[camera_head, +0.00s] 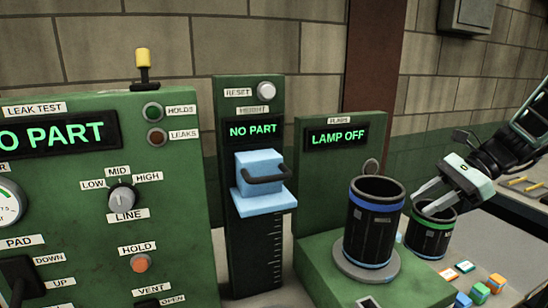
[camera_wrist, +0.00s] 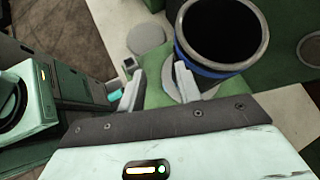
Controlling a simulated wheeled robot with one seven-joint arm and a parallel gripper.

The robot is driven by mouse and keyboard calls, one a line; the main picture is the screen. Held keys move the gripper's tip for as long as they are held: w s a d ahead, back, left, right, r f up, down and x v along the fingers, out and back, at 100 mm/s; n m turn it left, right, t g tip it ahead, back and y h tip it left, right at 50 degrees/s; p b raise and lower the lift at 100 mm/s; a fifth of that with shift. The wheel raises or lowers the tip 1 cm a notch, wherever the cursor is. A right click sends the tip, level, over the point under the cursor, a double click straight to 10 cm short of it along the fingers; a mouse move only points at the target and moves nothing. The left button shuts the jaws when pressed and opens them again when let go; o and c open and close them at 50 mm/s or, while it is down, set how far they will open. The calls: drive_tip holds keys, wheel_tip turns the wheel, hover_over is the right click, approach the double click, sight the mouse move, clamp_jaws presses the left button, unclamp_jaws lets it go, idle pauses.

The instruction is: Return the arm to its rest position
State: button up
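My gripper (camera_head: 420,204) is in the right of the head view, its two pale fingers apart with nothing between them. In the wrist view the open fingers (camera_wrist: 161,86) also show with a clear gap. A black sleeve with a blue band (camera_head: 375,222) stands upright on a round grey plate of the green lamp station, left of my gripper. In the wrist view this blue-banded sleeve (camera_wrist: 222,38) is just beyond the right finger. A black sleeve with a green band (camera_head: 430,238) stands behind, and my fingers overlap its rim in the picture. Whether they touch it cannot be told.
The leak test panel (camera_head: 70,190) stands at left. A height gauge with a blue block (camera_head: 260,172) reads NO PART, and the lamp station display (camera_head: 338,137) reads LAMP OFF. Small coloured blocks (camera_head: 480,290) lie at lower right. A brick wall is behind.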

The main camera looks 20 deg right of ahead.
drive_tip(key=s+a+f+n+g+h+b, duration=0.1)
drive_tip(key=s+a+f+n+g+h, duration=0.15)
drive_tip(key=a+n, duration=0.55)
drive_tip(key=s+a+f+n+g+h+b, duration=0.1)
drive_tip(key=s+a+f+n+g+h, duration=0.2)
drive_tip(key=a, duration=0.9)
drive_tip(key=s+a+f+n+t+h+b, duration=0.1)
drive_tip(key=s+a+f+n, duration=0.1)
drive_tip(key=s+a+n, duration=0.4)
drive_tip(key=s+a+f+n+t+h+b, duration=0.1)
drive_tip(key=s+a+n, duration=0.4)
drive_tip(key=n, duration=0.6)
wheel_tip(320, 180, down, 2)
drive_tip(key=shift+s+a+f+h+b, duration=0.25)
drive_tip(key=shift+s+a+h+b, duration=0.1)
drive_tip(key=shift+s+h, duration=0.35)
